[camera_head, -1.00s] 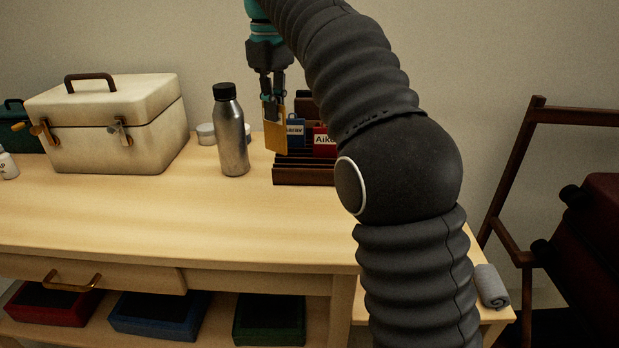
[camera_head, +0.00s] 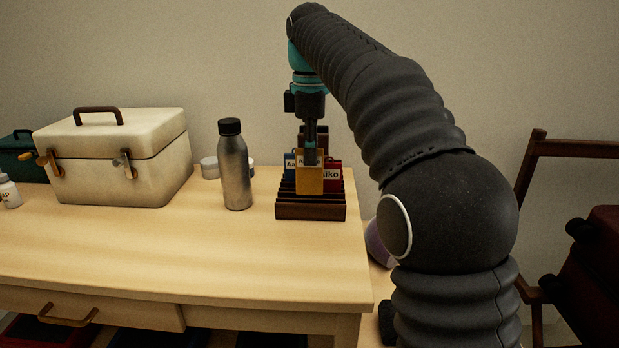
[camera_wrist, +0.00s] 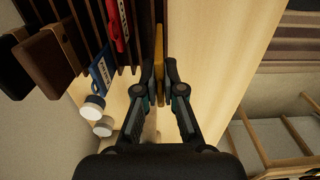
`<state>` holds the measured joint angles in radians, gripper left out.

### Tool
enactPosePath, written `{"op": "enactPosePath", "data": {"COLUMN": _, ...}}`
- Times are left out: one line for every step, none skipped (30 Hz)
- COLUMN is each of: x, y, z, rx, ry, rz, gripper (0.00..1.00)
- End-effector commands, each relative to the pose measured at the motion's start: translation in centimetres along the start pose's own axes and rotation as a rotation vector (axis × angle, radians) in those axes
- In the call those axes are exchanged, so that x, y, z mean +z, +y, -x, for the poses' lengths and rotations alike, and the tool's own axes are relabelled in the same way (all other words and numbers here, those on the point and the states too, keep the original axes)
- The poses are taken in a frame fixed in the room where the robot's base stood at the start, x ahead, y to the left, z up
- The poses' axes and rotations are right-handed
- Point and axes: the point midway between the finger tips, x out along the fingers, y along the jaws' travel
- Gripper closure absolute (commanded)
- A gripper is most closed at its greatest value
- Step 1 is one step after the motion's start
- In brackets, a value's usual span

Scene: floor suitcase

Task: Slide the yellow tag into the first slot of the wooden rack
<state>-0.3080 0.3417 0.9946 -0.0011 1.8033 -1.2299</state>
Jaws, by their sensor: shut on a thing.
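The yellow tag (camera_head: 309,181) hangs upright from my gripper (camera_head: 310,160), its flat face toward the head camera. In the wrist view my gripper (camera_wrist: 161,85) is shut on the tag (camera_wrist: 159,45), seen edge-on. The dark wooden rack (camera_head: 311,213) stands on the table. In the head view the tag overlaps the rack's front slats; in the wrist view it lies alongside the rack's outermost slats (camera_wrist: 148,35), on the bare-table side. I cannot tell whether its lower edge is in a slot. A blue tag (camera_head: 289,168) and a red tag (camera_head: 333,178) stand in the rack farther back.
A metal bottle (camera_head: 235,168) stands left of the rack, with white-lidded jars (camera_head: 209,167) behind it. A cream case (camera_head: 115,160) stands farther left. The table (camera_head: 190,255) in front of the rack is clear.

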Motion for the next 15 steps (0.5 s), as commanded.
{"op": "enactPosePath", "data": {"x": 0.0, "y": 0.0, "z": -0.5, "rx": 0.0, "ry": 0.0, "rz": 0.0, "gripper": 1.0}}
{"op": "enactPosePath", "data": {"x": 0.0, "y": 0.0, "z": -0.6, "rx": 0.001, "ry": 0.0, "rz": 0.0, "gripper": 1.0}}
{"op": "enactPosePath", "data": {"x": 0.0, "y": 0.0, "z": -0.8, "rx": 0.002, "ry": 0.001, "rz": 0.0, "gripper": 1.0}}
{"op": "enactPosePath", "data": {"x": 0.0, "y": 0.0, "z": -1.1, "rx": 0.001, "ry": 0.0, "rz": 0.0, "gripper": 1.0}}
{"op": "enactPosePath", "data": {"x": 0.0, "y": -0.1, "z": -1.5, "rx": 0.0, "ry": 0.0, "rz": 0.0, "gripper": 1.0}}
{"op": "enactPosePath", "data": {"x": 0.0, "y": -0.1, "z": -2.1, "rx": 0.0, "ry": 0.0, "rz": 0.0, "gripper": 1.0}}
{"op": "enactPosePath", "data": {"x": 0.0, "y": -0.1, "z": -2.6, "rx": 0.0, "ry": 0.0, "rz": 0.0, "gripper": 1.0}}
{"op": "enactPosePath", "data": {"x": 0.0, "y": -0.1, "z": -3.0, "rx": 0.0, "ry": 0.0, "rz": 0.0, "gripper": 1.0}}
{"op": "enactPosePath", "data": {"x": 0.0, "y": -0.1, "z": -3.6, "rx": -0.001, "ry": 0.0, "rz": 0.0, "gripper": 1.0}}
{"op": "enactPosePath", "data": {"x": 0.0, "y": -0.1, "z": -4.0, "rx": -0.001, "ry": 0.0, "rz": -0.001, "gripper": 1.0}}
{"op": "enactPosePath", "data": {"x": 0.0, "y": -0.1, "z": -4.2, "rx": 0.0, "ry": 0.0, "rz": -0.001, "gripper": 1.0}}
{"op": "enactPosePath", "data": {"x": 0.0, "y": -0.1, "z": -4.5, "rx": 0.0, "ry": 0.0, "rz": -0.001, "gripper": 1.0}}
{"op": "enactPosePath", "data": {"x": 0.0, "y": -0.1, "z": -4.7, "rx": 0.0, "ry": 0.0, "rz": -0.001, "gripper": 1.0}}
{"op": "enactPosePath", "data": {"x": 0.0, "y": -0.1, "z": -4.8, "rx": 0.0, "ry": 0.0, "rz": -0.001, "gripper": 1.0}}
{"op": "enactPosePath", "data": {"x": 0.0, "y": 0.0, "z": -4.8, "rx": 0.001, "ry": 0.001, "rz": -0.001, "gripper": 1.0}}
